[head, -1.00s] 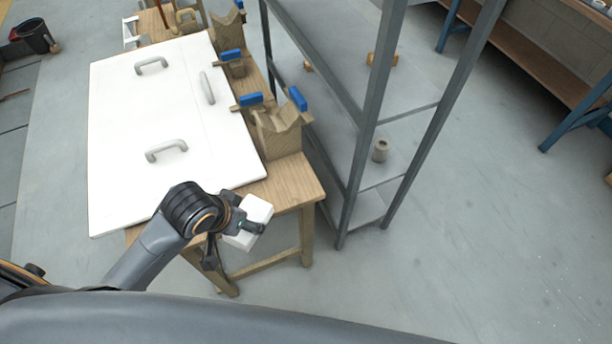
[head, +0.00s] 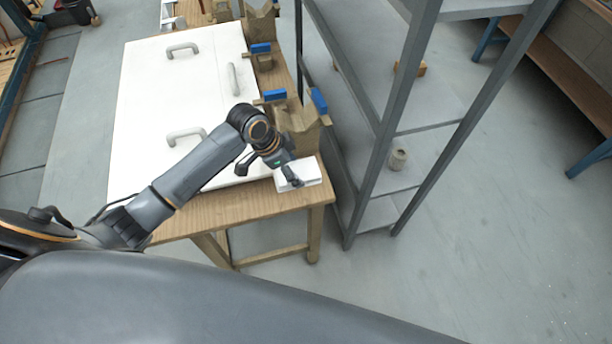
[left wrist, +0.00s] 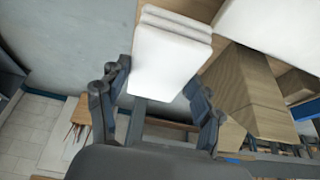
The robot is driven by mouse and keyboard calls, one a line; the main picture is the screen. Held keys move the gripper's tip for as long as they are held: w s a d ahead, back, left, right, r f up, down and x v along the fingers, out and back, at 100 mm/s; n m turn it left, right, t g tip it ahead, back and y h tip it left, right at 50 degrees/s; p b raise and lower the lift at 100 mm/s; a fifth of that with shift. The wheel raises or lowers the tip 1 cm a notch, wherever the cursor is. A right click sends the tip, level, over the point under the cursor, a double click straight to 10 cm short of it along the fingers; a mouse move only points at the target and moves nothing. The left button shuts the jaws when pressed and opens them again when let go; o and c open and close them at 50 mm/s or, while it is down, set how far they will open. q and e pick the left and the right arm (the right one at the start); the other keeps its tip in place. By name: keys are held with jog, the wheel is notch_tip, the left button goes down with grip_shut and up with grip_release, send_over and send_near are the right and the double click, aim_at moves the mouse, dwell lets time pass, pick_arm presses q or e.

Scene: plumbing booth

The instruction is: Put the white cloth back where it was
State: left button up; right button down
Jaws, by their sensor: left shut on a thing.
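The white cloth (head: 308,167) is a folded, block-like bundle at the near right corner of the wooden table (head: 262,203). My left gripper (head: 290,176) is shut on it. In the left wrist view the cloth (left wrist: 170,58) sits between the two fingers (left wrist: 158,108), with its folded layers at the far end. In the head view the cloth appears over the tabletop; I cannot tell whether it touches the wood. My right gripper is not in view.
A white panel with grey handles (head: 150,85) covers much of the table. Wooden V-blocks (head: 300,125) and blue-handled clamps (head: 318,100) stand just behind the cloth. A grey metal shelf (head: 365,150) rises close to the right, with a small beige cylinder (head: 398,159) on it.

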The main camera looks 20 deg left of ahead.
aim_at(301, 169)
pick_arm(q)
jog(key=f, duration=0.1)
jog(key=w+d+f, duration=0.1)
jog(key=d+f, duration=0.1)
jog(key=shift+w+d+f, duration=0.2)
jog(key=shift+w+f, duration=0.2)
notch_tip(301, 169, down, 4)
jog(key=shift+w+d+r, duration=0.1)
jog(key=shift+r, duration=0.15)
jog(key=o, duration=1)
jog(key=shift+f, duration=0.1)
jog(key=v, duration=1.2)
